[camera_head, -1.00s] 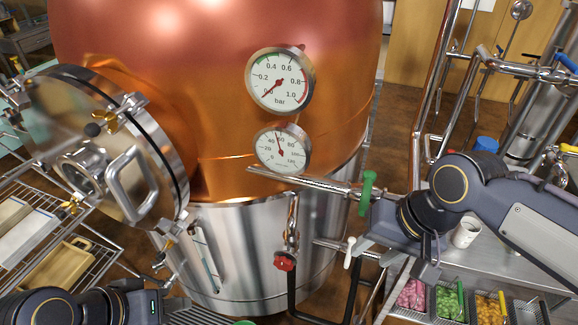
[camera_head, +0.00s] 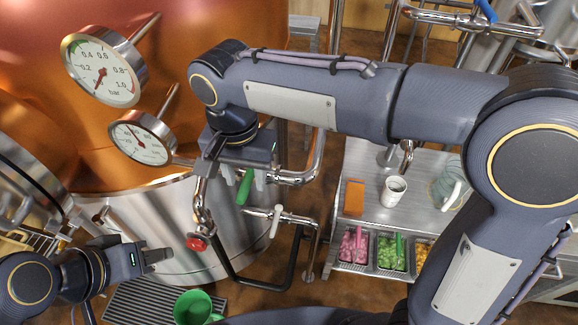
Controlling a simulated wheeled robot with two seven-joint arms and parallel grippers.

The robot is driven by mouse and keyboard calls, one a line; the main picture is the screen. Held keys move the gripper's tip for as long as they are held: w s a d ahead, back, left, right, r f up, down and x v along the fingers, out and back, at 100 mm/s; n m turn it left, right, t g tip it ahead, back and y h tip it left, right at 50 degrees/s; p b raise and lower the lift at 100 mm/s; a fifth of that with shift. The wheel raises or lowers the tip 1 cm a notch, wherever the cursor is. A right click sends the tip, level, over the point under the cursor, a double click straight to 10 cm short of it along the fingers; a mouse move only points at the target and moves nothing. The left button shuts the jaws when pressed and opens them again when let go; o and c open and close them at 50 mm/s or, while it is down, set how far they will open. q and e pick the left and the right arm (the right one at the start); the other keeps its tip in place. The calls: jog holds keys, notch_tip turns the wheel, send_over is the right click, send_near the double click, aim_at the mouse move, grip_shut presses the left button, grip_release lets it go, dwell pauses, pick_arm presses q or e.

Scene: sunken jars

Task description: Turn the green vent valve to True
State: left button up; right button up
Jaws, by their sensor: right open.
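The green vent valve handle (camera_head: 245,187) hangs down, slightly tilted, from the steel pipe at the right side of the copper kettle. My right gripper (camera_head: 243,174) is just above it, pointing down, with its jaws open. Its fingers are at the handle's upper end; I cannot tell whether they touch it. The gripper body hides the valve's top and part of the pipe. My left gripper (camera_head: 158,258) is at the lower left, apart from the valve; its jaw opening is unclear.
A red valve knob (camera_head: 196,243) and a white-handled tap (camera_head: 276,220) are close to the green handle. Two gauges (camera_head: 104,69) stick out at the left. A green mug (camera_head: 193,307) stands on a drip grate below. A steel table (camera_head: 420,220) is at the right.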

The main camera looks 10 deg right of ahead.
jog(key=shift+s+f+b, duration=0.1)
jog(key=shift+f+b, duration=0.9)
jog(key=shift+f, duration=0.2)
